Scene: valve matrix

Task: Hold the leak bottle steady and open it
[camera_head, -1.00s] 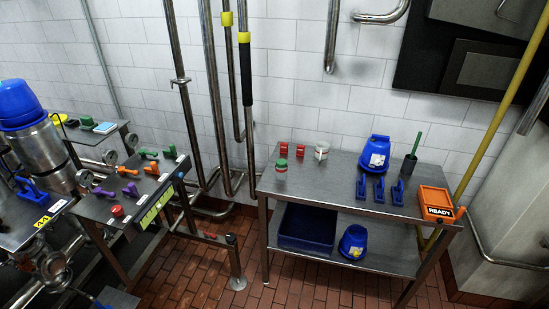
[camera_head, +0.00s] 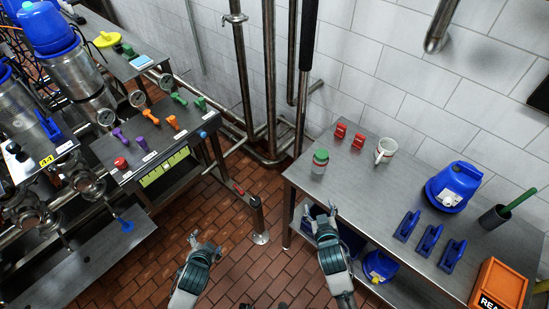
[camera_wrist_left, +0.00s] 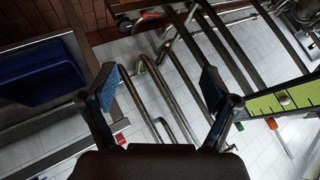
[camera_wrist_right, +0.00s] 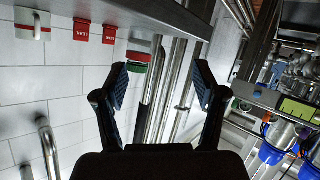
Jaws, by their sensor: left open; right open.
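The leak bottle, a clear jar with a green lid (camera_head: 319,161), stands upright near the left end of the steel table in the head view. In the right wrist view its green lid and red band (camera_wrist_right: 137,62) show upside down past the table edge. My right gripper (camera_head: 320,210) is open and empty, apart from the bottle, near the table's front left edge. My left gripper (camera_head: 206,244) is open and empty over the tiled floor, left of the table and further from the bottle. Both finger pairs stand apart in the wrist views.
Two red tags (camera_head: 349,136) and a white mug (camera_head: 385,151) stand near the bottle on the steel table (camera_head: 375,205). Blue handled pieces (camera_head: 428,238), a blue container (camera_head: 453,187) and an orange box (camera_head: 498,285) lie further right.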

